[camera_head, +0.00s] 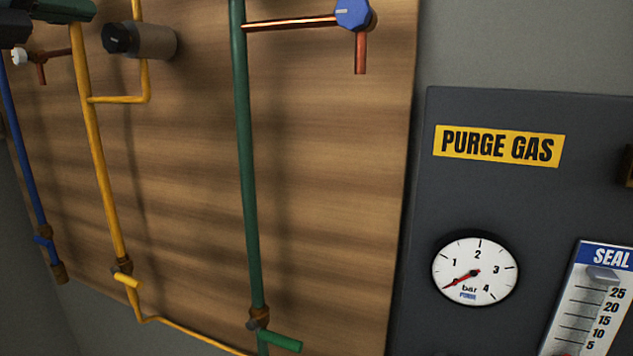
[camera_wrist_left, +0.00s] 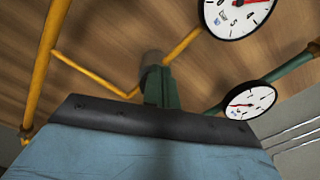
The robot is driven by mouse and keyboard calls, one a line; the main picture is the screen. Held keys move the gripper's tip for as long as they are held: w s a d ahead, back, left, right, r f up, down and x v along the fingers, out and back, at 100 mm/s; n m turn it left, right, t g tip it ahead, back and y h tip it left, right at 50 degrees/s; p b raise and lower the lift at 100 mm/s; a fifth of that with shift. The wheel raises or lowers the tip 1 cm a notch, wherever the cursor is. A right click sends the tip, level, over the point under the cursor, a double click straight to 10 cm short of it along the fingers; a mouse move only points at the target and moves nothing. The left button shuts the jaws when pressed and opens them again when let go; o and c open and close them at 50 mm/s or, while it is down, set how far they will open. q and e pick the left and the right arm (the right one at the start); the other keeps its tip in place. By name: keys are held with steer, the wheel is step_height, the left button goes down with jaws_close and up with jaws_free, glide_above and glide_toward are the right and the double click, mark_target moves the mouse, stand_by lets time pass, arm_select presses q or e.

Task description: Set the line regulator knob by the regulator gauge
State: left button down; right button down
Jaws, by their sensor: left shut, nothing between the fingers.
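A regulator with a beige-grey body (camera_head: 152,42) and a black knob (camera_head: 118,38) sits on the yellow pipe at the upper left of the head view. My left gripper (camera_head: 85,10) reaches in at the top left corner, left of and above this knob. In the left wrist view its dark green fingers (camera_wrist_left: 160,88) are shut and empty. A grey-brown cylinder (camera_wrist_left: 151,57), apparently the regulator, shows just beyond their tips; contact cannot be told. A white gauge (camera_wrist_left: 236,12) by the yellow pipe is cut off at the top. My right gripper is not in view.
A second gauge (camera_wrist_left: 250,101) sits by the green pipe. In the head view, a blue knob (camera_head: 352,13), yellow valve handle (camera_head: 127,280) and green valve handle (camera_head: 281,341) stand out from the wooden board (camera_head: 330,180). The purge panel (camera_head: 440,200) carries a gauge (camera_head: 475,271) reading near zero.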

arm_select(q)
steer(key=b+v, duration=0.1)
steer(key=v, duration=0.3)
steer(key=shift+s, duration=0.15)
